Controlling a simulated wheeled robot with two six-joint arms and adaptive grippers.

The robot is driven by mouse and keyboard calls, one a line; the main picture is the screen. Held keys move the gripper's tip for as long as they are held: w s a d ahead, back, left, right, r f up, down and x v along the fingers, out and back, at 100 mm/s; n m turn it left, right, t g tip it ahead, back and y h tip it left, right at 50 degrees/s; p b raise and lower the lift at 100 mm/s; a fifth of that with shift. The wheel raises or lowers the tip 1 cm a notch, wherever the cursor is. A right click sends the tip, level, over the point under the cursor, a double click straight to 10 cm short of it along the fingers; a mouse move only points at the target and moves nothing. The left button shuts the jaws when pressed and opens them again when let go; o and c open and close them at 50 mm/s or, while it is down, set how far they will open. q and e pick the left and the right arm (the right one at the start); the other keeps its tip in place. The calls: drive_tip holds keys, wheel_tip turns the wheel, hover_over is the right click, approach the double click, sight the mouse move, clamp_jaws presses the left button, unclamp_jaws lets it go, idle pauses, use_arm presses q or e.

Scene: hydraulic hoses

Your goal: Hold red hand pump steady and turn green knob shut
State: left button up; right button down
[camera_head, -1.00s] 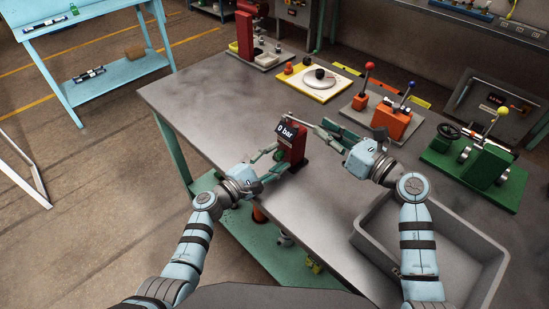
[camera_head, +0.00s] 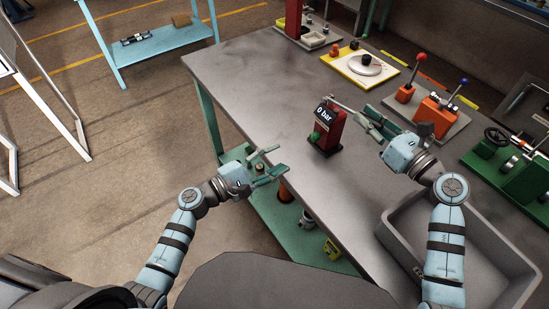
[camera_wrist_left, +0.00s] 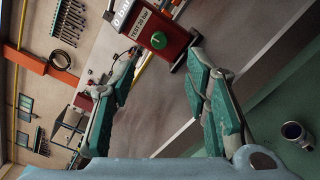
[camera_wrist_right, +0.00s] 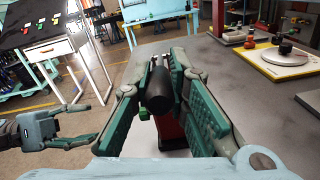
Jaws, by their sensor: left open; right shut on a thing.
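The red hand pump (camera_head: 328,132) stands upright on the table on a dark base, its display reading 0 bar. Its green knob (camera_head: 314,136) sits low on the side facing my left gripper; it also shows in the left wrist view (camera_wrist_left: 158,40). My left gripper (camera_head: 272,162) is open and empty, apart from the pump, off the table's near edge. My right gripper (camera_head: 369,122) is shut on the pump's lever handle, right of the pump body. The handle's dark end (camera_wrist_right: 160,90) shows between the fingers in the right wrist view.
A grey bin (camera_head: 398,232) is at the table's near right. A yellow-edged board (camera_head: 372,81), an orange lever unit (camera_head: 435,118) and a green valve unit (camera_head: 525,172) stand beyond. The tabletop left of the pump is clear. A green lower shelf (camera_head: 290,228) lies below.

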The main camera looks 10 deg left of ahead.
sight(312, 138)
use_arm(q)
drive_tip(key=shift+n, duration=0.4)
drive_tip(key=x, duration=1.2)
drive_tip(key=shift+w, duration=0.1)
